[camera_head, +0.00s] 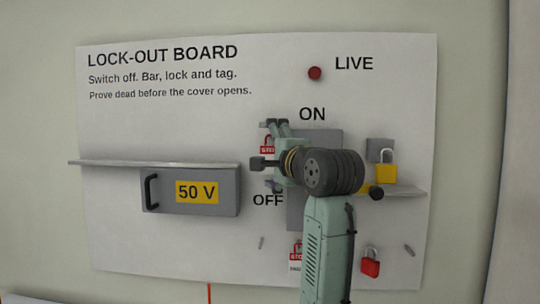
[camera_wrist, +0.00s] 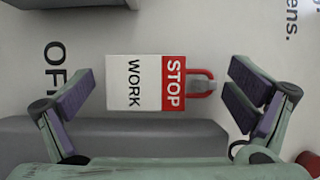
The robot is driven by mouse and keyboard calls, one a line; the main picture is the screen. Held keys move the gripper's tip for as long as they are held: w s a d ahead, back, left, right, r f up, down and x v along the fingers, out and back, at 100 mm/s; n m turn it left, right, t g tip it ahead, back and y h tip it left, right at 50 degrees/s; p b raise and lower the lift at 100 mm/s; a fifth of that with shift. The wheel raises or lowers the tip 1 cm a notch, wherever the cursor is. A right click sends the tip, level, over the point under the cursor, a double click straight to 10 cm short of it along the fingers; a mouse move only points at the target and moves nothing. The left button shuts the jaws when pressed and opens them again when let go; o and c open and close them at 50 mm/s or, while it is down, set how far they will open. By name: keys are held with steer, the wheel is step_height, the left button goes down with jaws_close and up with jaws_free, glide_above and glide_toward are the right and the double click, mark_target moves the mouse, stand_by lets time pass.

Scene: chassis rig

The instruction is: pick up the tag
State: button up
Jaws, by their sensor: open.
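The tag (camera_wrist: 135,82) is a white card with a red STOP band and the word WORK. In the wrist view it hangs by a red loop from a small grey peg (camera_wrist: 203,86). In the head view its red part (camera_head: 267,146) shows at the left of my gripper, partly hidden. My gripper (camera_wrist: 162,88) is open and empty. Its two fingers stand apart, one beyond each end of the tag in the wrist view. I cannot tell how far they are from the board. In the head view my gripper (camera_head: 271,157) is in front of the board's middle.
A second STOP tag (camera_head: 297,254) hangs lower, beside my arm. A grey switch plate (camera_head: 318,138) is partly behind my wrist. The 50 V box (camera_head: 226,206) sits at left under a ledge (camera_head: 150,163). A yellow padlock (camera_head: 387,173) and red padlock (camera_head: 370,267) are at right.

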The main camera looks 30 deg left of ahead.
steer(key=shift+c, duration=0.3)
steer(key=c, duration=0.8)
steer(key=shift+r, duration=0.1)
steer(key=shift+c, duration=0.2)
